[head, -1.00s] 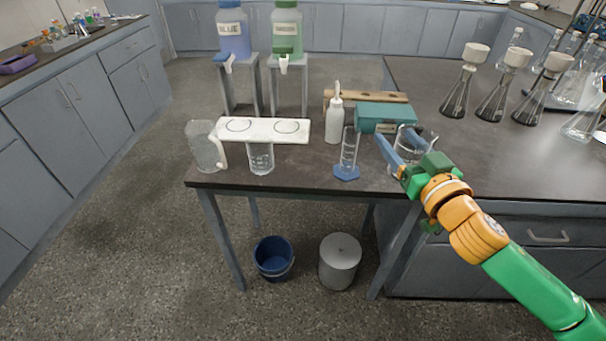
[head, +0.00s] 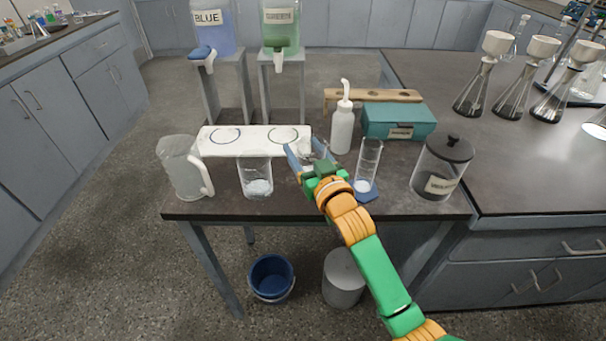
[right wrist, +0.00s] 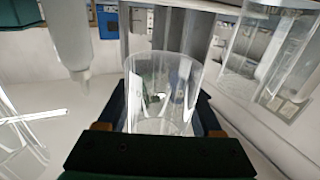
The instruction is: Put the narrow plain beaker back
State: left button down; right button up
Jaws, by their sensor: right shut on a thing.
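My right gripper (head: 311,160) is shut on a clear glass beaker (right wrist: 162,85), held upright between its jaws in the right wrist view. No markings show on its wall and it looks empty. In the head view the gripper and beaker are at the right end of a white mat (head: 254,143) with two drawn circles. Both circles are bare. The gripper hides much of the held beaker, and I cannot tell whether it touches the mat or table. My left gripper is not in view.
Another beaker (head: 256,182) stands before the mat, left of my gripper, with a frosted pitcher (head: 184,170) beyond it. A blue-footed cylinder (head: 369,160), white squeeze bottle (head: 342,128), lidded jar (head: 440,168) and teal box (head: 398,120) stand to the right.

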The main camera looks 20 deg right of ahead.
aim_at(305, 169)
notch_tip(305, 169, down, 5)
jog(key=shift+s+f+b, duration=0.1)
jog(key=shift+s+b, duration=0.05)
jog(key=shift+b, duration=0.4)
jog(key=shift+f, duration=0.2)
jog(key=o, duration=1.5)
jog(key=shift+c, duration=0.2)
